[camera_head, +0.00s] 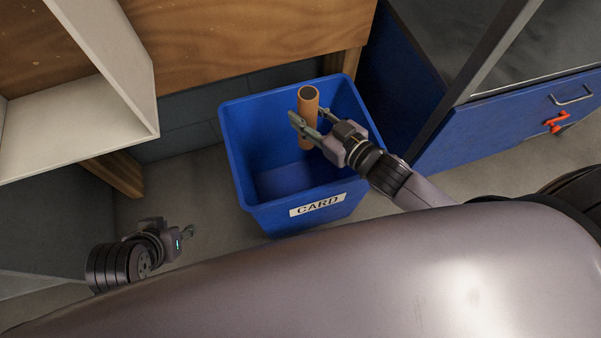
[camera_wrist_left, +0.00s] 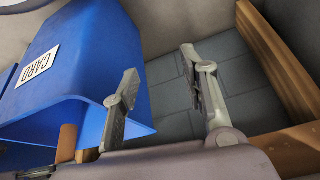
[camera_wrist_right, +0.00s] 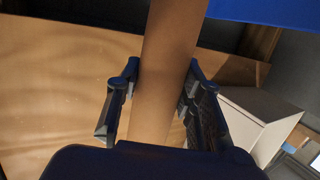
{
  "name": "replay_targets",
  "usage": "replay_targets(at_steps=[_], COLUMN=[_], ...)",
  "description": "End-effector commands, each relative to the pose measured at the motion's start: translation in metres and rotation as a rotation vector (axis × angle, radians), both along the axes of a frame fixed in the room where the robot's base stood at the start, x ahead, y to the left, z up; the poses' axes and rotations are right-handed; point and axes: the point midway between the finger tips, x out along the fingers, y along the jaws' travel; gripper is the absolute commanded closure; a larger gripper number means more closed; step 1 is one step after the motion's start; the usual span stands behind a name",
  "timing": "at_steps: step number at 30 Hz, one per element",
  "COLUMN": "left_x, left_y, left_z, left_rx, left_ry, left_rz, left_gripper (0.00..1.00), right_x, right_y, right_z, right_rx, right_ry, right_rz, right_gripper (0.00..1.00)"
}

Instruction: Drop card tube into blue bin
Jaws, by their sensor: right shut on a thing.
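The brown card tube (camera_head: 308,104) is upright over the blue bin (camera_head: 240,165), its lower end within the bin's opening in the head view. My right gripper (camera_head: 308,122) is shut on the tube, with a finger on each side of it. In the right wrist view the tube (camera_wrist_right: 168,70) runs between the two fingers (camera_wrist_right: 160,95). The bin has a white CARD label on its near side and also shows in the left wrist view (camera_wrist_left: 95,70). My left gripper (camera_head: 189,233) is empty, left of the bin, and its fingers stand apart in the left wrist view (camera_wrist_left: 160,95).
A white shelf box (camera_head: 125,65) stands at the upper left. A wooden board (camera_head: 240,40) and grey block wall are behind the bin. Grey floor lies around the bin.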

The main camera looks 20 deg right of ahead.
Motion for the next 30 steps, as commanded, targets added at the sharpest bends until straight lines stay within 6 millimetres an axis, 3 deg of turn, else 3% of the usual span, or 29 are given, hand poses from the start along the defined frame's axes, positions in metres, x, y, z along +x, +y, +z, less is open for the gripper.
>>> replay_targets(at_steps=[18,30], left_x=[0.081,0.099], left_y=[-0.027,-0.035], left_z=[0.042,0.061], left_rx=[-0.091,-0.120], left_ry=[-0.423,-0.550], left_rz=[-0.032,-0.042], left_gripper=[0.60,0.60], right_x=[0.000,0.000], right_y=[0.000,0.000], right_z=[-0.012,-0.015], right_rx=[0.000,0.000], right_ry=[-0.002,-0.002], right_rz=[0.000,0.000], right_gripper=[0.89,0.89])
